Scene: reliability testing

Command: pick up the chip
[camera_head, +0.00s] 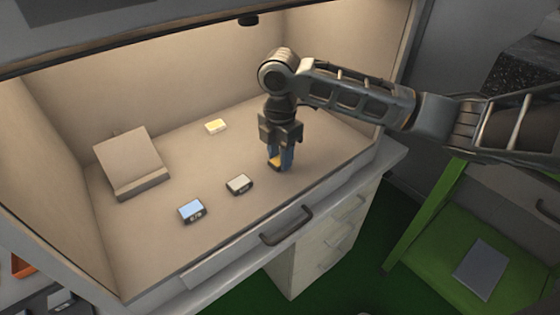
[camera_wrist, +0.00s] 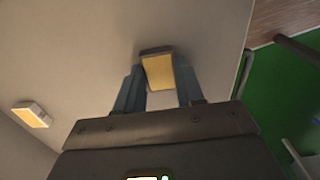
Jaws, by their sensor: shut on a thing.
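My gripper (camera_head: 281,160) points straight down over the right part of the lit booth floor. Its blue-grey fingers are shut on a small chip with an orange-yellow top (camera_head: 274,163). In the wrist view the chip (camera_wrist: 158,72) sits between the two fingertips (camera_wrist: 158,88). I cannot tell whether the chip touches the surface. Another chip with a yellow top (camera_head: 215,126) lies farther back, and it also shows at the left of the wrist view (camera_wrist: 30,115). A white-topped chip (camera_head: 239,184) and a blue-topped chip (camera_head: 192,210) lie to the left of my gripper.
A beige slanted stand (camera_head: 133,163) is at the left of the booth floor. The booth walls (camera_head: 170,55) enclose the back and left. A dark drawer handle (camera_head: 287,226) is below the front edge. A green chair (camera_head: 450,250) stands at the right.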

